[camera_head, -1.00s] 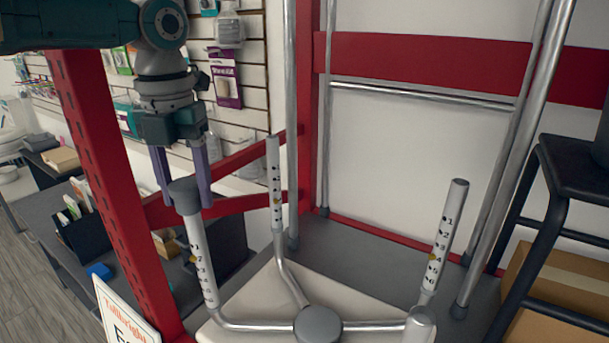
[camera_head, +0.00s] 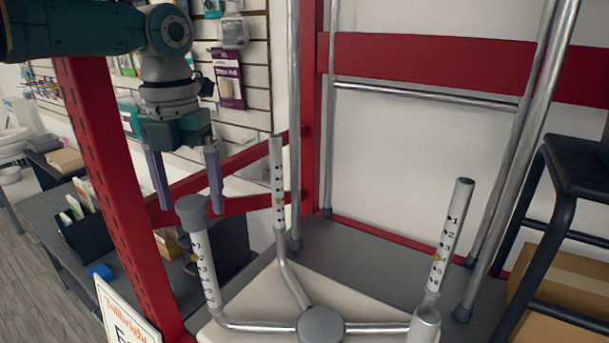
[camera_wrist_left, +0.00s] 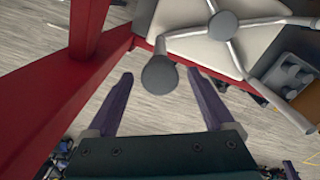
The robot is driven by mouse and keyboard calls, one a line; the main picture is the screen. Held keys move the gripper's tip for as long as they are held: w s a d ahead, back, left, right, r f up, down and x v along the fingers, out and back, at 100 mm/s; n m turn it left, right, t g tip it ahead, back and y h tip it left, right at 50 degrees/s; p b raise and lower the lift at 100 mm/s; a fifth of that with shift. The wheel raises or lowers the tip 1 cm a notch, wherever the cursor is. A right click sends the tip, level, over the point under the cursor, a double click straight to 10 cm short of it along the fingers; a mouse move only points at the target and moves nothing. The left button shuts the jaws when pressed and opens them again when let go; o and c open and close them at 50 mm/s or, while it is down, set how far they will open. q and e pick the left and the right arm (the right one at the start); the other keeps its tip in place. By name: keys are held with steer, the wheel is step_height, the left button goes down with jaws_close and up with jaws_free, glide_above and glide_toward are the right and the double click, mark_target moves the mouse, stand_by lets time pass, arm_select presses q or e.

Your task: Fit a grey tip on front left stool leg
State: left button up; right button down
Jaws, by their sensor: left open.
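An upturned stool lies with its silver legs pointing up around a grey hub (camera_head: 320,325). Its left leg (camera_head: 205,270), a white numbered tube, has a grey tip (camera_head: 193,209) on its top end. My left gripper (camera_head: 187,208) is open, its two purple fingers apart, with the tip close by their lower ends. In the left wrist view the tip (camera_wrist_left: 160,74) appears just beyond the open fingertips (camera_wrist_left: 163,78), and nothing is held. The back leg (camera_head: 278,185) and right leg (camera_head: 447,235) show no grey tip. My right gripper is out of view.
A red post (camera_head: 110,190) stands close left of the stool. Silver upright poles (camera_head: 295,120) rise behind it. A black stool (camera_head: 570,180) and a cardboard box (camera_head: 550,280) are at right. A grey tray (camera_wrist_left: 288,75) with round pieces shows in the wrist view.

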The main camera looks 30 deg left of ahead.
mark_target(192, 200)
arm_select(q)
steer(key=shift+r, duration=0.2)
steer(key=shift+r+p, duration=0.5)
steer(key=shift+p, duration=0.05)
step_height(192, 200, up, 4)
steer(key=b, duration=0.3)
steer(key=shift+r, duration=0.15)
step_height(192, 200, up, 7)
steer(key=b, duration=0.2)
steer(key=s+d+f+n+t, duration=0.1)
steer(key=s+d+f+n, duration=0.35)
steer(key=d+f, duration=0.55)
steer(key=s+d+f+n, duration=0.4)
steer(key=d+f+n, duration=0.2)
steer(key=d+f, duration=0.4)
steer(key=s+d+f+n+t+h, duration=0.15)
steer(key=s+f+n, duration=0.25)
steer(key=s+n, duration=0.45)
steer(key=s+a+r+n+t+y, duration=0.1)
steer(key=s+a+n, duration=0.4)
steer(key=n, duration=0.5)
steer(key=shift+s+r+n, duration=0.15)
steer(key=shift+r+n, duration=0.1)
steer(key=shift+n, duration=0.05)
